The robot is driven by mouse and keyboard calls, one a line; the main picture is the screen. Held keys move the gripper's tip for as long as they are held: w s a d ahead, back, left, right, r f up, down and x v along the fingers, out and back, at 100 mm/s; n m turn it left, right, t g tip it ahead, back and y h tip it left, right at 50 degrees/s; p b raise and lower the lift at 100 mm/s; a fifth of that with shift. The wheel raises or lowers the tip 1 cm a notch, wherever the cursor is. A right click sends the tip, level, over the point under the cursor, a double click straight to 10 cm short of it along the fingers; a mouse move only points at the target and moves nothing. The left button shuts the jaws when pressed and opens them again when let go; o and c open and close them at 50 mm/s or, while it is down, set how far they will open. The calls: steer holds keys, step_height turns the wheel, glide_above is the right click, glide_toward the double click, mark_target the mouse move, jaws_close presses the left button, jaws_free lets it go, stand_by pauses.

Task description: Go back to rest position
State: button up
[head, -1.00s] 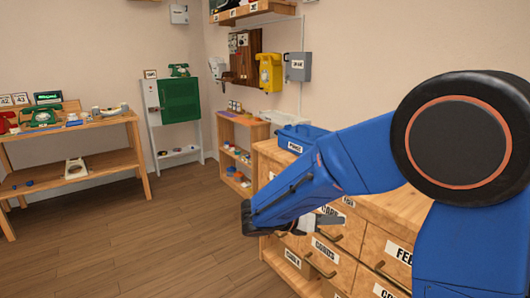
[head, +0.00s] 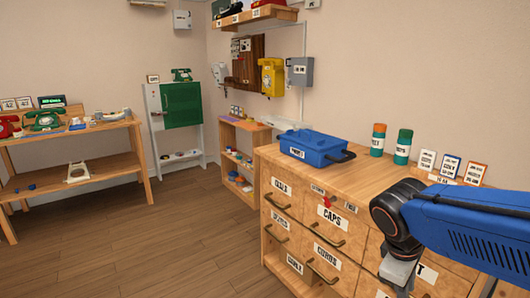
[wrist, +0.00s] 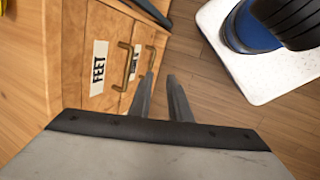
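My gripper shows in the wrist view (wrist: 160,78) as two grey fingers, apart and with nothing between them. It points down beside the drawer fronts, over the wooden floor. In the head view only its grey body shows below the black wrist joint, in front of the wooden drawer cabinet (head: 300,172) at the right; the fingertips are hard to make out there. My blue arm reaches in from the right edge. In the wrist view a drawer labelled FEET (wrist: 98,68) is left of the fingers.
A wooden table (head: 75,134) with phones is at the left. The floor (head: 150,240) between is clear.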

steer(key=s+a+r+m+t+y, duration=0.1)
steer(key=s+a+m+t+y, duration=0.2)
steer(key=s+m, duration=0.2)
steer(key=m, duration=0.3)
steer(key=shift+s+y, duration=0.4)
stand_by(1.3)
